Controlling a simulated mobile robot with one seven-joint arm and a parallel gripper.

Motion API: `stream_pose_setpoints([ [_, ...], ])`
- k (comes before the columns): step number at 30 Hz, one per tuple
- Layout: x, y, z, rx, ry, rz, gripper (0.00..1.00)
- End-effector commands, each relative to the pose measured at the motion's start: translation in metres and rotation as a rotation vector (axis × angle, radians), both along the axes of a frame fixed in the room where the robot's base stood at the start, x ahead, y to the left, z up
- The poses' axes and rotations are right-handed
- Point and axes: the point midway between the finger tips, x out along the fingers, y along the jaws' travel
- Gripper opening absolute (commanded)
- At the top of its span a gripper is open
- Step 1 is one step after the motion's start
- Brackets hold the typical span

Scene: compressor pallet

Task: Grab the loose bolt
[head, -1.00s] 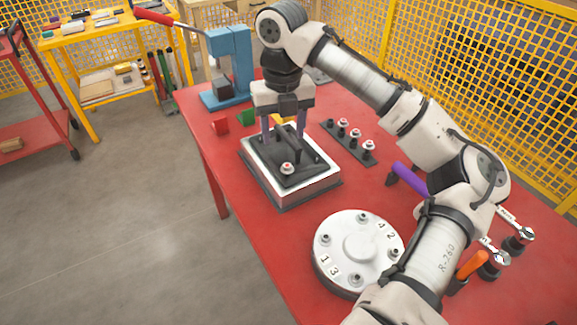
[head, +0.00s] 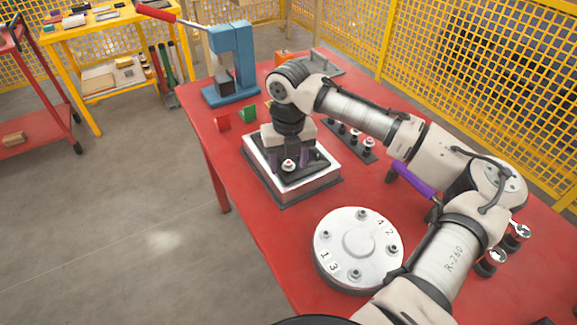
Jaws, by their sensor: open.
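My gripper (head: 303,158) points down over the black plate of a white-sided box (head: 312,191) on the red table. Its jaws are open; the fingertips are partly hidden by my wrist, so I cannot tell whether they touch anything. A round silver flange (head: 357,250) numbered 1 to 4 carries several bolts, one being the front bolt (head: 355,274). I cannot tell which bolt is loose.
A black strip (head: 364,153) with several upright fasteners lies right of the box. A purple-handled tool (head: 413,181) and sockets are at right.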

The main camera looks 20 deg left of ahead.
Motion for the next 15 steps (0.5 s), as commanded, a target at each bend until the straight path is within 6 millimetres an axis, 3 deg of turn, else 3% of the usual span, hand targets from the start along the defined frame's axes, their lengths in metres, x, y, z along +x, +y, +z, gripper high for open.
stream_pose_setpoints([
  [2, -0.0001, 0.0001, 0.0, 0.0, 0.0, 0.0, 0.53],
  [12, -0.0001, 0.0001, 0.0003, 0.0, 0.0, 0.0, 0.08],
  [15, 0.0, 0.0001, 0.0005, 0.0, 0.0, 0.0, 0.05],
])
